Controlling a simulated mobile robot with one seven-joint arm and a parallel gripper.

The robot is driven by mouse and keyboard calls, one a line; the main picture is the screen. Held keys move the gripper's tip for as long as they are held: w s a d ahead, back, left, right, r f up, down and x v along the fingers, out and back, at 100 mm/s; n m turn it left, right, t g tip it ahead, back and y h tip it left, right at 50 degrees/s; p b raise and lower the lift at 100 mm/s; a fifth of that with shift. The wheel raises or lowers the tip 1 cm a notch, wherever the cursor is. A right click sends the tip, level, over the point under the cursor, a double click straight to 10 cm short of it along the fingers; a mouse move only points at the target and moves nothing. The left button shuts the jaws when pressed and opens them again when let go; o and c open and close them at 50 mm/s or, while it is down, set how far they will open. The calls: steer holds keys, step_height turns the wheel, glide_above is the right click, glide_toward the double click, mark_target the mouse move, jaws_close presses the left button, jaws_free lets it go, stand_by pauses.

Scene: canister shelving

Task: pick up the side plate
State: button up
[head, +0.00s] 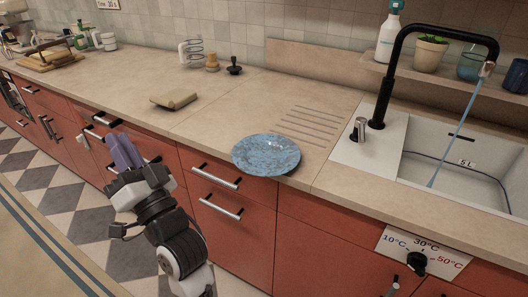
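The side plate (266,155) is a round, blue speckled plate. It lies face up on the beige counter, close to the front edge and left of the sink. Its near rim reaches the counter edge and seems to stick out a little over it. My gripper (124,151) has purple-grey fingers and is in front of the red drawers, left of the plate and well apart from it. The fingers look close together, but the gap between them does not show clearly. I see nothing held in them.
A folded tan cloth (174,99) lies on the counter behind and left of the plate. Drainage grooves (310,122) lie behind and right of it. The sink (460,165) with a black tap (387,105) is at right. Drawer handles (220,207) protrude below the plate.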

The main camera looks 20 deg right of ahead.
steer(key=d+f+m+g+h+p, duration=0.1)
steer(key=d+f+m+h, duration=0.25)
steer(key=d, duration=0.35)
steer(key=d+f+m+g+h, duration=0.1)
steer(key=d+f+m+h, duration=0.25)
steer(key=d, duration=0.35)
steer(key=m+g+h+p, duration=0.2)
steer(key=m+g+h, duration=0.2)
steer(key=m, duration=0.4)
glide_toward(276, 175)
steer(key=w, duration=0.2)
steer(key=w+d+b, duration=0.1)
steer(key=w, duration=0.1)
steer(key=shift+d+f, duration=0.1)
steer(key=shift+d, duration=0.1)
steer(key=w+p, duration=0.2)
steer(key=w, duration=0.3)
steer(key=shift+w+f, duration=0.1)
steer(key=shift+w, duration=0.2)
steer(key=shift+w+d+f, duration=0.1)
steer(key=shift+w, duration=0.15)
steer(key=shift+c, duration=0.3)
jaws_close()
